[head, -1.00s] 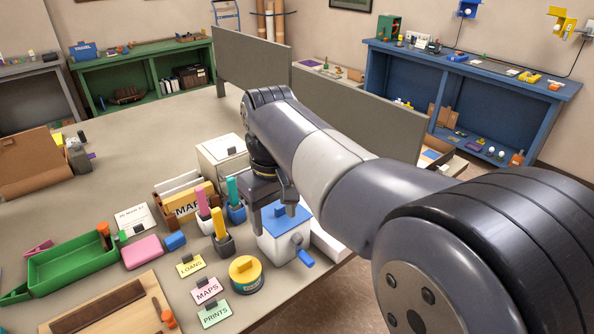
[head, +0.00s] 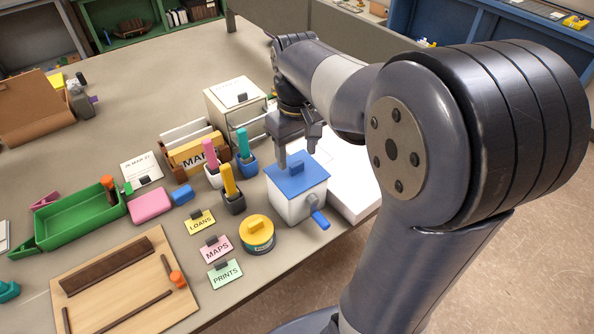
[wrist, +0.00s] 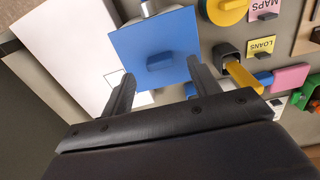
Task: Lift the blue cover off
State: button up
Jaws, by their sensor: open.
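The blue cover (head: 297,176) lies flat on top of a white box with a blue crank handle (head: 319,219) on its front. A small raised blue knob (head: 296,167) stands in the middle of the cover. My gripper (head: 296,158) is open above the cover, close to its knob. In the wrist view the cover (wrist: 136,46) and its knob (wrist: 160,61) show beyond my gripper's two spread fingers (wrist: 160,85). The fingers point toward the cover, and nothing is between them. Whether they touch the cover is hard to tell.
White paper (head: 350,188) lies right of the box, by the table edge. Cups with a yellow marker (head: 229,180), a pink one and a blue one stand to the left. A yellow round tin (head: 257,234) is in front. A white drawer box (head: 235,105) stands behind.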

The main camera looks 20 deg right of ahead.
aim_at(297, 164)
jog(key=shift+f, duration=1.3)
jog(key=shift+c, duration=0.6)
jog(key=c, duration=0.9)
jog(key=shift+c, duration=0.2)
notch_tip(297, 164, up, 10)
jog(key=shift+p, duration=0.3)
